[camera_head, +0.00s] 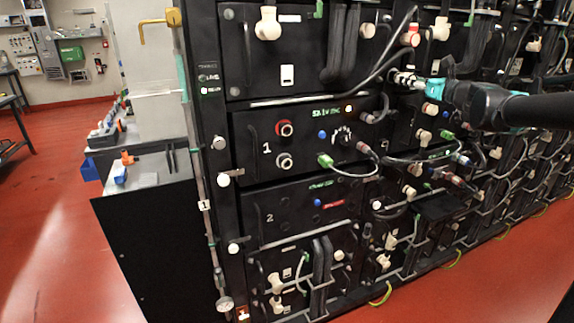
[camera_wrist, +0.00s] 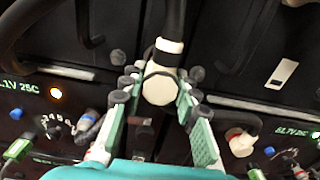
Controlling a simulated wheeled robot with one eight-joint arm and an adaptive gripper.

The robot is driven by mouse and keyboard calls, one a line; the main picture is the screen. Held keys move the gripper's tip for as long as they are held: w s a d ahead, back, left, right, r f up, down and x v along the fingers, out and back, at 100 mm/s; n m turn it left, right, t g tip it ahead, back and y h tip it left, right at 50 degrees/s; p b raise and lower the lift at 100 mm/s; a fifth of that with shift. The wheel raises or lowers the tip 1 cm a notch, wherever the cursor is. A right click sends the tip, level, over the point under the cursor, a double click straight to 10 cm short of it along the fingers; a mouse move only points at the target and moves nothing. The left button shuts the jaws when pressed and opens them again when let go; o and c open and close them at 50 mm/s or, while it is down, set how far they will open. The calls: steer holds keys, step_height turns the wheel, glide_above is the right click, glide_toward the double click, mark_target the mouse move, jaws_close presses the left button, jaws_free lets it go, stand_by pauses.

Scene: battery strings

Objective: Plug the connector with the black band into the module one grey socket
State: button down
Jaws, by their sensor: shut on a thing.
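A white connector with a thin black band (camera_wrist: 158,88) is between the fingers of my gripper (camera_wrist: 160,100) in the wrist view. A black cable runs up from its back. In the head view my gripper (camera_head: 408,80) is shut on it in front of the rack, right of and above module one. Module one (camera_head: 250,130), marked "1", has a red-ringed socket (camera_head: 284,128) above and a grey socket (camera_head: 284,161) below. Both sockets look empty. The held connector is well apart from the grey socket. My fingers partly hide the connector in the head view.
A red-banded connector (camera_head: 411,38) hangs on a cable above my gripper. A green-tipped plug (camera_head: 325,160) and its cable lie just right of the grey socket. Thick black cables (camera_head: 345,45) hang above. Red floor is clear at left.

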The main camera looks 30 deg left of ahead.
steer(key=shift+v, duration=1.25)
stand_by(0.3)
steer(key=shift+v, duration=2.35)
